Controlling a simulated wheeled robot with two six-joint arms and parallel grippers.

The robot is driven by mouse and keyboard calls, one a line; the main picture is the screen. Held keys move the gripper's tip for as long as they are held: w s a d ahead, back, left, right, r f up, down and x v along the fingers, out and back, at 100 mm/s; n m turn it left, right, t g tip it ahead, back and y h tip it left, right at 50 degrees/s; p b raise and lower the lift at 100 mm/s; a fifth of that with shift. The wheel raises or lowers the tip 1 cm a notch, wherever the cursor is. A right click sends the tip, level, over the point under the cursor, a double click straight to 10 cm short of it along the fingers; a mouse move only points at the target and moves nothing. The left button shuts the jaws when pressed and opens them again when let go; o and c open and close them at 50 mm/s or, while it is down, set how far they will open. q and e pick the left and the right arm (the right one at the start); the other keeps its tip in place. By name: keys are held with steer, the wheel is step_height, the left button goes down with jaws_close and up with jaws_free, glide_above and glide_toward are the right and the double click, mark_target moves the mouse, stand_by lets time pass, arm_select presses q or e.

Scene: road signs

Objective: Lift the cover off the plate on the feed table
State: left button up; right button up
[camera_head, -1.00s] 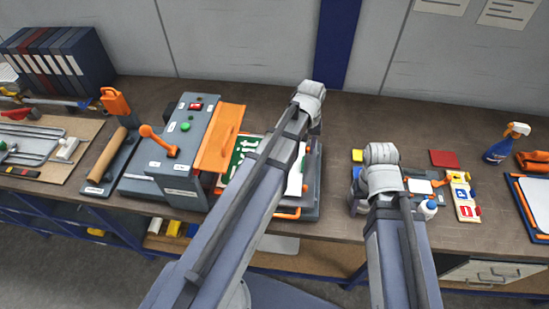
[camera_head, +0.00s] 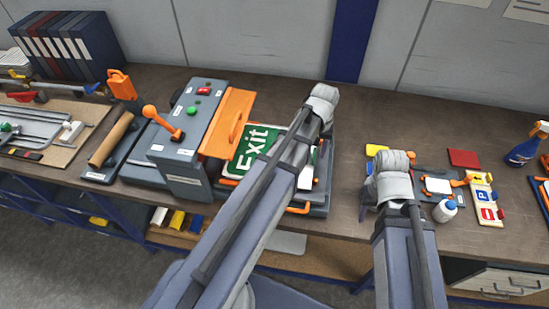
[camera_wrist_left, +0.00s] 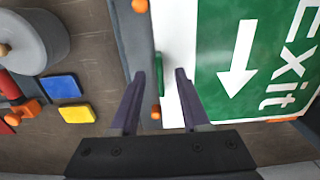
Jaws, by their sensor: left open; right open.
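The green Exit plate (camera_head: 250,148) lies on the dark feed table (camera_head: 318,208) beside the grey machine. My left arm hides part of it and the left gripper in the head view. In the left wrist view, the plate (camera_wrist_left: 238,60) has a white strip along its left edge. My left gripper (camera_wrist_left: 155,72) is open over that strip, with a thin green upright piece (camera_wrist_left: 159,75) between its fingers; contact cannot be told. A separate clear cover is hard to make out. My right gripper (camera_head: 366,195) is open, mostly hidden by its wrist, above the bench to the right.
The grey machine (camera_head: 190,125) with an orange flap (camera_head: 229,122) and orange lever stands left of the plate. Right are a white bottle (camera_head: 445,210), a sign strip (camera_head: 484,199), a red block (camera_head: 464,158) and a spray bottle (camera_head: 525,150).

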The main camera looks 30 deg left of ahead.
arm_select(q)
steer(key=shift+f, duration=0.55)
steer(key=shift+r, duration=0.1)
jaws_close()
